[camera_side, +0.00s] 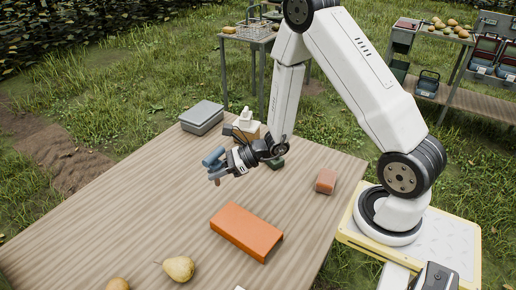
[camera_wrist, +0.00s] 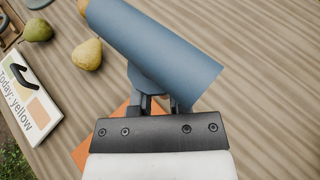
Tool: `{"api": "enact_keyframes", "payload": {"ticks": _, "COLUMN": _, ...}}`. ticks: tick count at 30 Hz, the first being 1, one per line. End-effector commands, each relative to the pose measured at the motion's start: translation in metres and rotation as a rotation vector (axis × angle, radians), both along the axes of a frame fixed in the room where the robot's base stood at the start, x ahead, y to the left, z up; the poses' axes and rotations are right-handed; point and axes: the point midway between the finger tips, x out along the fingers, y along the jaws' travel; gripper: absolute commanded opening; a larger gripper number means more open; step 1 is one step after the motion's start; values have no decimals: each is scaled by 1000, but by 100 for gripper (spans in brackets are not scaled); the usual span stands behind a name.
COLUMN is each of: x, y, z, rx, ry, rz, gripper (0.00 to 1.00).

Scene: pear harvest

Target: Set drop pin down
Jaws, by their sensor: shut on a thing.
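My gripper (camera_side: 228,166) is above the wooden table, left of the orange block in the side view. It is shut on a blue-grey cylinder (camera_side: 213,157), which I take to be the drop pin. In the wrist view the cylinder (camera_wrist: 165,52) lies slantwise across the jaws (camera_wrist: 155,103), with a tan end at the upper left. Its gripped part is partly hidden by the jaws. The cylinder appears clear of the tabletop, but I cannot tell its exact height.
An orange block (camera_side: 246,231) and a pear (camera_side: 179,269) are on the table (camera_side: 120,205). A small reddish block (camera_side: 326,181) is at right, a grey case (camera_side: 202,117) at the back. A sign reading "Today: yellow" (camera_wrist: 30,100) shows in the wrist view. The table's left part is clear.

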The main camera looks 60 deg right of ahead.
Motion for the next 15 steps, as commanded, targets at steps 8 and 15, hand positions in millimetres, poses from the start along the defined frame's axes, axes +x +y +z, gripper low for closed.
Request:
{"api": "enact_keyframes", "payload": {"ticks": 8, "x": 40, "y": 2, "z": -18, "rx": 1, "ry": -1, "rz": 0, "gripper": 0}}
{"api": "enact_keyframes", "payload": {"ticks": 15, "x": 69, "y": 3, "z": -35, "rx": 0, "ry": 0, "rz": 1, "gripper": 0}}
